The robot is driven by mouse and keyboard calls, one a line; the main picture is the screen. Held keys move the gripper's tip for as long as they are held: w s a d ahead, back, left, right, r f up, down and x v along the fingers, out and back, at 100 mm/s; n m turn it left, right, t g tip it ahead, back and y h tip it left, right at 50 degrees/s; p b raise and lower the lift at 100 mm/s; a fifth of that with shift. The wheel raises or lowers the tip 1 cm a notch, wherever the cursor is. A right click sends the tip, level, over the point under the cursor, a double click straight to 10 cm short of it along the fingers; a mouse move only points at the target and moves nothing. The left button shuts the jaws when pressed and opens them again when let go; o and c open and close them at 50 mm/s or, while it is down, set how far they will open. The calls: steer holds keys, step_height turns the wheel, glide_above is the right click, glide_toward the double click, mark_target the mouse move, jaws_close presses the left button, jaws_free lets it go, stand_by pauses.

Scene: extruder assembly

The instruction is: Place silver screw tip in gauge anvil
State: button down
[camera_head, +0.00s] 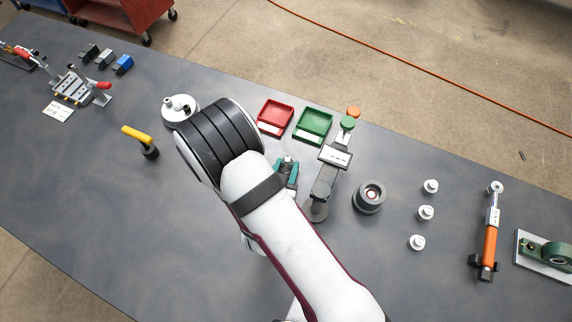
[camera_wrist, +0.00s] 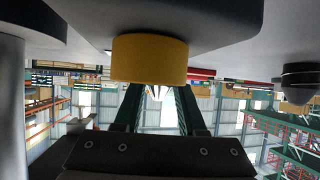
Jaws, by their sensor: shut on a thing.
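My gripper (camera_head: 287,162) has teal fingers and shows beside my white arm, just left of the grey gauge (camera_head: 335,155) with its white display. In the wrist view the fingers of my gripper (camera_wrist: 157,92) close in around a small, pale, pointed piece, which fits the silver screw tip (camera_wrist: 155,91); most of it is hidden. A yellow cylinder (camera_wrist: 150,60) beneath a grey block stands right over the fingertips in that view. I cannot make out the anvil, nor whether the tip touches it.
A red tray (camera_head: 275,103) and a green tray (camera_head: 314,114) lie behind the gripper. A dark round holder (camera_head: 369,197) and several white knobbed parts (camera_head: 426,212) stand to the right. An orange-handled tool (camera_head: 490,245) lies farther right. The table's front left is clear.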

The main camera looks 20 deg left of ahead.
steer(key=shift+c, duration=2.4)
jaws_free()
steer(key=shift+f, duration=0.15)
steer(key=shift+r, duration=0.25)
steer(key=v, duration=0.7)
steer(key=shift+s+d+r, duration=0.1)
steer(key=shift+s+r, duration=0.05)
steer(key=shift+s, duration=0.1)
